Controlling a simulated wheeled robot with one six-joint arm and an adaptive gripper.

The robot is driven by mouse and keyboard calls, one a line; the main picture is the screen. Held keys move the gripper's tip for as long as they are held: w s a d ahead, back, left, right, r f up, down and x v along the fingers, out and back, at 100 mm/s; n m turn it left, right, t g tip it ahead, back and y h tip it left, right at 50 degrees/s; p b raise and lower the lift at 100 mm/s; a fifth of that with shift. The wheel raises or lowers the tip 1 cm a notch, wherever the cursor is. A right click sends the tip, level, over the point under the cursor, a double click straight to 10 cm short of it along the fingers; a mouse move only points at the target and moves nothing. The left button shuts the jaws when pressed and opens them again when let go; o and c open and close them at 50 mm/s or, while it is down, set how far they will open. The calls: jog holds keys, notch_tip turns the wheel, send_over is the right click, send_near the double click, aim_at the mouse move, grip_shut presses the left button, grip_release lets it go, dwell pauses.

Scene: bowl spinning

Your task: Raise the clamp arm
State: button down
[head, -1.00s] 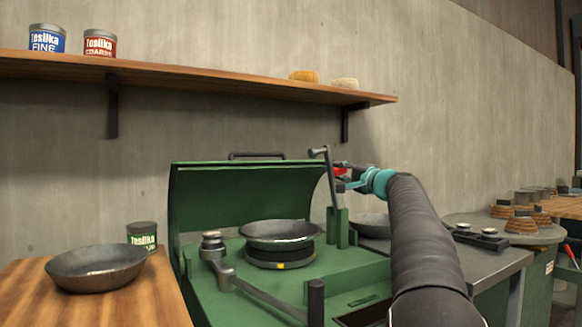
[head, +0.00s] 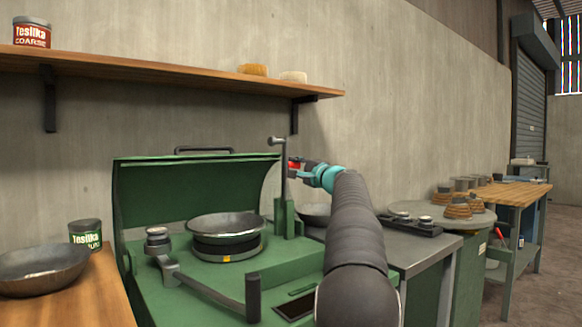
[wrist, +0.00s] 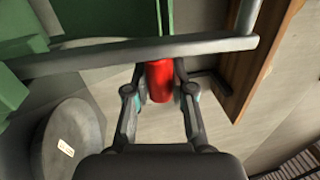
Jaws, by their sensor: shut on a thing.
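The clamp arm (head: 284,170) is a grey bar standing close to upright on a green bracket (head: 287,222) at the right of the green machine (head: 218,280). A short head points left from its top. My gripper (head: 297,166) is at the bar's right side, shut on a red handle (wrist: 160,82). In the wrist view the handle lies between both fingers, and the grey bar (wrist: 130,55) crosses just beyond them. A grey bowl (head: 226,225) sits on the round chuck (head: 228,247), with open space above it. The handle is mostly hidden in the head view.
The machine's green lid (head: 195,195) stands open behind. A second grey arm (head: 200,287) with a black grip lies low in front. A wooden shelf (head: 170,77) runs above. Another bowl (head: 40,270) and a green can (head: 85,234) sit left. A grey bench (head: 415,252) stands right.

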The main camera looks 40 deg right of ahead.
jog(key=c, duration=1)
grip_release()
jog(key=shift+s+d+f, duration=0.1)
jog(key=shift+d, duration=0.25)
jog(key=shift+o, duration=0.2)
jog(key=shift+a, duration=0.2)
jog(key=s+f, duration=0.2)
jog(key=s, duration=0.9)
jog(key=shift+s+a, duration=0.35)
jog(key=shift+a, duration=0.15)
